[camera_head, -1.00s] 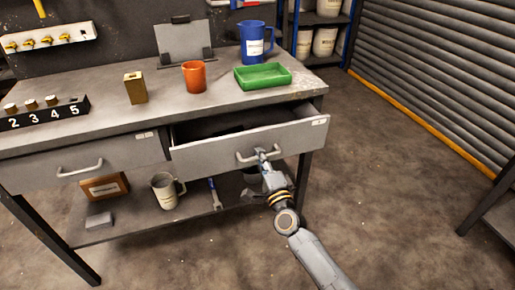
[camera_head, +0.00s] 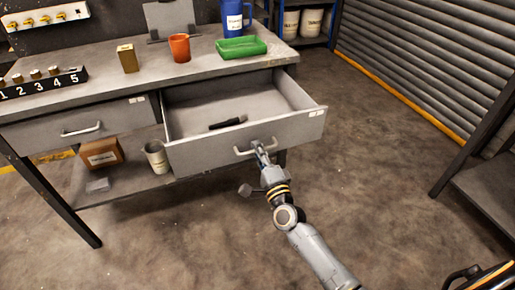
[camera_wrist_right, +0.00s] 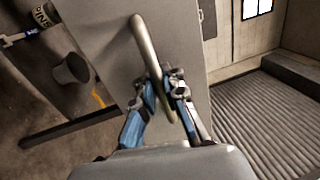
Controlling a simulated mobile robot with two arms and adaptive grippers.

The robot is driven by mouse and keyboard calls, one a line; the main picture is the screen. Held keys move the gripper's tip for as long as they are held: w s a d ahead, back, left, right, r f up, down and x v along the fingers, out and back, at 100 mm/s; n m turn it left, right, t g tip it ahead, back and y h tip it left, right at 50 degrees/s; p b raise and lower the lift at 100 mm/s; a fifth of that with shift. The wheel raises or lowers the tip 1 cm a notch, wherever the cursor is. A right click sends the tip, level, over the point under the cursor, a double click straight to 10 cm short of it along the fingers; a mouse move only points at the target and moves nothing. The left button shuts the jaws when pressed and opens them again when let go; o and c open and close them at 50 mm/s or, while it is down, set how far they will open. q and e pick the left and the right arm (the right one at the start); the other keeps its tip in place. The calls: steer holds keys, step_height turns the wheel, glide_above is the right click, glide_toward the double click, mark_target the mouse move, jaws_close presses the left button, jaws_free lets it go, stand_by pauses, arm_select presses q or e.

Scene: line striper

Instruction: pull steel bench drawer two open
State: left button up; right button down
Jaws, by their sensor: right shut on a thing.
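The right-hand bench drawer (camera_head: 245,143) is pulled well out of the steel bench (camera_head: 100,90). A dark object (camera_head: 228,123) lies inside it. My right gripper (camera_head: 259,149) is shut on the drawer's bar handle (camera_head: 243,152). In the right wrist view, the blue-and-grey fingers (camera_wrist_right: 163,93) sit on both sides of the handle (camera_wrist_right: 147,45), in front of the drawer face (camera_wrist_right: 105,35). The left-hand drawer (camera_head: 70,130) is closed, with its own handle (camera_head: 81,131). My left gripper is not in view.
On the bench top stand a gold box (camera_head: 127,58), an orange cup (camera_head: 180,48), a green tray (camera_head: 241,47) and a blue jug (camera_head: 234,20). The floor right of the drawer is clear.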

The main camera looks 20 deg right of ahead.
steer(key=shift+f, duration=0.1)
steer(key=c, duration=1.7)
jaws_free()
steer(key=s, duration=0.4)
steer(key=s+f, duration=0.1)
steer(key=s, duration=0.3)
steer(key=s+f, duration=0.1)
steer(key=s, duration=0.2)
steer(key=shift+s+d+f, duration=0.1)
steer(key=shift+s+d, duration=0.1)
steer(key=shift+s, duration=0.2)
steer(key=shift+a, duration=0.1)
